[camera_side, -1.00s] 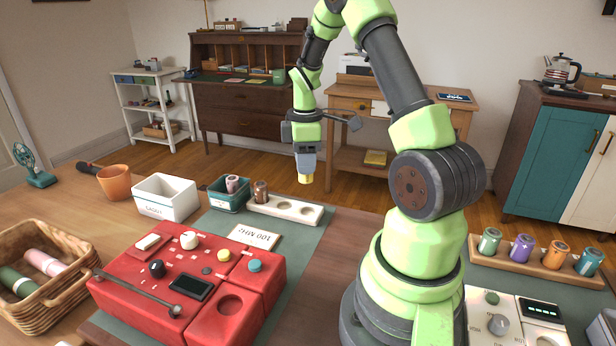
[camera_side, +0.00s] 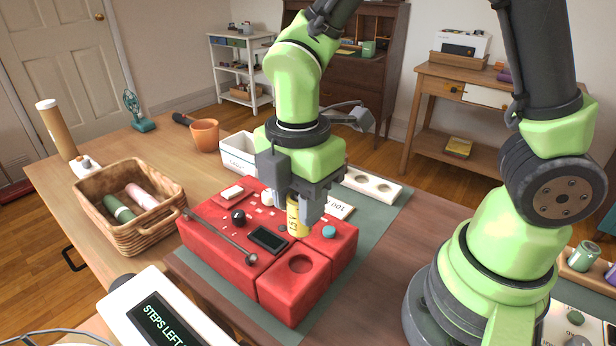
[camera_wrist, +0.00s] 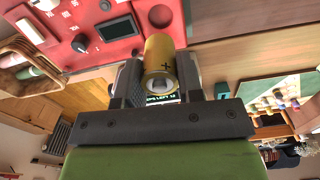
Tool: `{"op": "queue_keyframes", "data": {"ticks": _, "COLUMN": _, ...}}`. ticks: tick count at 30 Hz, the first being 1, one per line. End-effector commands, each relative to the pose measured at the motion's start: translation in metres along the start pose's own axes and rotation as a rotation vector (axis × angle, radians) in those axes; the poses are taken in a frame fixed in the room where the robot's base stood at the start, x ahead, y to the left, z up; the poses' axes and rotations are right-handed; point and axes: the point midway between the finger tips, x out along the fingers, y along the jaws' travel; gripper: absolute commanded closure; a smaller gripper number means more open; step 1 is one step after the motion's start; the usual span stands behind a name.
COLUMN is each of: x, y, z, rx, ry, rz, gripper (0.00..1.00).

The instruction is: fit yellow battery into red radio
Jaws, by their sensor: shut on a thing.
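My gripper (camera_side: 308,203) is shut on the yellow battery (camera_side: 297,219), held upright just above the red radio (camera_side: 212,243). The wrist view shows the battery (camera_wrist: 159,50) with a plus mark between my gripper's two fingers (camera_wrist: 160,82). The radio has a dark screen, knobs, a lying antenna and a round empty socket (camera_side: 301,264) in its front right block. The battery is behind and slightly left of that socket in the side view. Whether its lower end touches the radio's top is unclear. The socket also shows in the wrist view (camera_wrist: 160,16).
A wicker basket (camera_side: 118,232) with green and pink cylinders stands left of the radio. A white bin (camera_side: 237,152) and a white tray with round holes (camera_side: 372,184) are behind it. A display box (camera_side: 158,311) stands in front. The green mat (camera_side: 384,221) is clear at right.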

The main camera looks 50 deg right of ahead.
Motion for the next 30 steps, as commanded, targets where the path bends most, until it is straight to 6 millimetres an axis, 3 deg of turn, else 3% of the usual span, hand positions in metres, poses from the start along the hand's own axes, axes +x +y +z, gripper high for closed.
{"op": "queue_keyframes", "data": {"ticks": 19, "x": 0.053, "y": -0.001, "z": -0.001, "rx": -0.005, "ry": -0.001, "rz": -0.003, "gripper": 0.92}}
{"op": "queue_keyframes", "data": {"ticks": 30, "x": 0.061, "y": -0.001, "z": -0.001, "rx": -0.005, "ry": 0.000, "rz": -0.001, "gripper": 0.92}}
